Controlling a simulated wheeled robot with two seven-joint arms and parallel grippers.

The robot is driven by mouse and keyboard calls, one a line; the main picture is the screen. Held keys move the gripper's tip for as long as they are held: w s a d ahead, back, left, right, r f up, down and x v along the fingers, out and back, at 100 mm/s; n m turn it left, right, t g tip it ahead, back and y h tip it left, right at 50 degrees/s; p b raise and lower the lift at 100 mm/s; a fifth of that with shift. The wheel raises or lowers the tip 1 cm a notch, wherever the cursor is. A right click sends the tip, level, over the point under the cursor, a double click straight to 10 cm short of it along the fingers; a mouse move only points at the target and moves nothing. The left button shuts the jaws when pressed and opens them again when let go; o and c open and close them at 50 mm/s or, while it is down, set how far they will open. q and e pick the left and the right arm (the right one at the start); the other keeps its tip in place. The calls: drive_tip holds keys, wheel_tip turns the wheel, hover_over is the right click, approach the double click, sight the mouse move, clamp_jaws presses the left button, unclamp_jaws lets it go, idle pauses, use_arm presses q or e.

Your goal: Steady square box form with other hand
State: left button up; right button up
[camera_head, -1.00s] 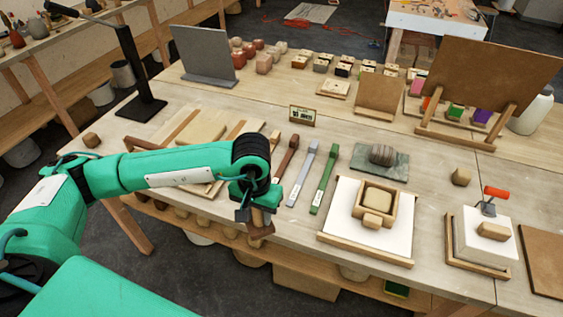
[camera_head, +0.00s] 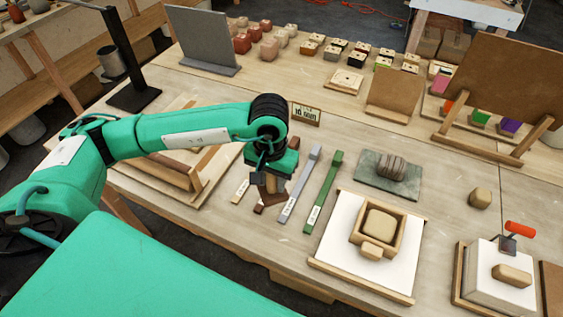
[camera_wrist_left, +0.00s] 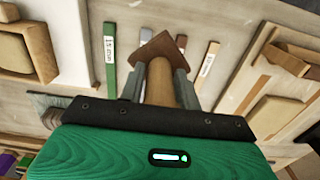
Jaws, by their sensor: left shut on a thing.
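The square box form (camera_head: 397,230) is a light wooden frame on a white board (camera_head: 340,250), right of centre, with a tan clay block (camera_head: 380,223) inside. Part of the form also shows at the upper left of the left wrist view (camera_wrist_left: 40,48). My left gripper (camera_head: 272,180) is above the coloured strips, left of the form and apart from it. It is shut on the round handle of a wooden tool (camera_wrist_left: 159,82), which has a flat brown end (camera_wrist_left: 158,46). My right gripper is not in view.
A green strip (camera_head: 323,195) and a grey strip (camera_head: 300,185) lie between my left gripper and the form. A striped stone (camera_head: 391,166) on a slab is behind the form. A white block with a red-handled tool (camera_head: 519,230) stands to the right.

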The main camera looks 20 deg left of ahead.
use_arm(q)
drive_tip(key=shift+w, duration=0.25)
drive_tip(key=shift+s+r, duration=0.1)
drive_tip(key=shift+s, duration=0.1)
drive_tip(key=shift+s+r, duration=0.2)
drive_tip(key=shift+s, duration=0.25)
drive_tip(key=w+d+r, duration=0.1)
drive_tip(key=w+d, duration=0.1)
drive_tip(key=d, duration=1.1)
drive_tip(key=w+d+r, duration=0.1)
drive_tip(key=w+d, duration=0.1)
drive_tip(key=d, duration=1.2)
drive_tip(key=shift+d, duration=0.15)
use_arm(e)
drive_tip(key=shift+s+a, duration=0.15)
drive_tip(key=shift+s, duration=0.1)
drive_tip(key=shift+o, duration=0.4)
